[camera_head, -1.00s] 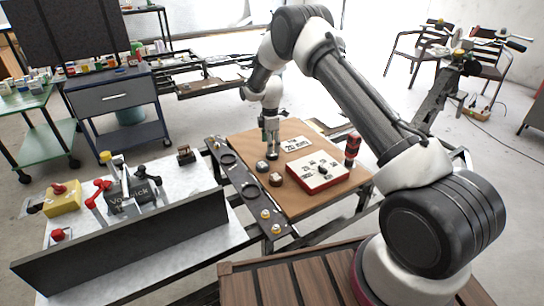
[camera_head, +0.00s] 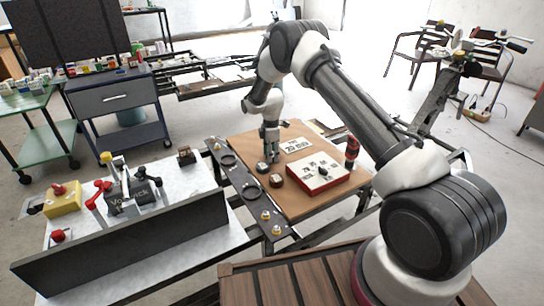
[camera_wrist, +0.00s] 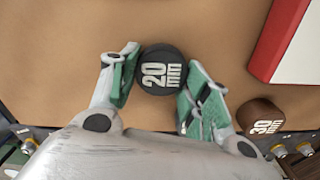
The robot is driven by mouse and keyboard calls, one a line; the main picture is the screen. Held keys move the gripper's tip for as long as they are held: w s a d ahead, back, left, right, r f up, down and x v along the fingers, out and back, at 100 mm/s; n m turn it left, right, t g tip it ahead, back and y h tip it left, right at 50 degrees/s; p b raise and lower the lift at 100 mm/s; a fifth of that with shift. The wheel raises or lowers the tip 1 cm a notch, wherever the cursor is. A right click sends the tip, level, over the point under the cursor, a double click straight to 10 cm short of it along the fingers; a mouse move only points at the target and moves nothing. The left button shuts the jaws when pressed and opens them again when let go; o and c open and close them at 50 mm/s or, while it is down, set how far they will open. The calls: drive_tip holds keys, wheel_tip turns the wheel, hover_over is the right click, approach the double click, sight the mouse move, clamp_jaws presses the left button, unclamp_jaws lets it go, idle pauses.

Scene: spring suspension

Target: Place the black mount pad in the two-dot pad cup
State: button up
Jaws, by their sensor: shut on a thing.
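My gripper (camera_head: 271,157) is low over the brown board. In the wrist view its green-padded fingers (camera_wrist: 160,75) are shut around a round black mount pad (camera_wrist: 158,68) marked "20 mm". A brown pad (camera_wrist: 262,117) marked "30 mm" lies to the right of the fingers. In the head view a dark pad (camera_head: 262,167) and a brownish pad (camera_head: 276,180) sit on the board in front of the gripper. The dark rail (camera_head: 238,176) along the board's left edge carries ring-shaped cups (camera_head: 250,191); their dots are too small to tell.
A red and white box (camera_head: 318,172) with a dial stands right of the pads. A printed card (camera_head: 297,145) lies behind it, and a red and black cylinder (camera_head: 352,150) stands at the board's right. A white-topped table (camera_head: 140,220) with red levers adjoins on the left.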

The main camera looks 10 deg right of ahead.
wheel_tip(320, 180, up, 10)
drive_tip(key=m, duration=0.2)
drive_tip(key=s+d+m, duration=0.2)
drive_tip(key=s+m, duration=0.3)
drive_tip(key=s, duration=0.1)
drive_tip(key=s+d+m, duration=0.3)
drive_tip(key=s+m, duration=0.2)
drive_tip(key=s, duration=0.1)
drive_tip(key=s+d+m, duration=0.3)
drive_tip(key=s+m, duration=0.2)
drive_tip(key=m, duration=0.1)
drive_tip(key=shift+s+r, duration=0.2)
drive_tip(key=shift+s, duration=0.2)
wheel_tip(320, 180, up, 3)
drive_tip(key=s+d, duration=0.2)
drive_tip(key=n, duration=1.8)
approach(250, 193)
drive_tip(key=shift+f, duration=3.05)
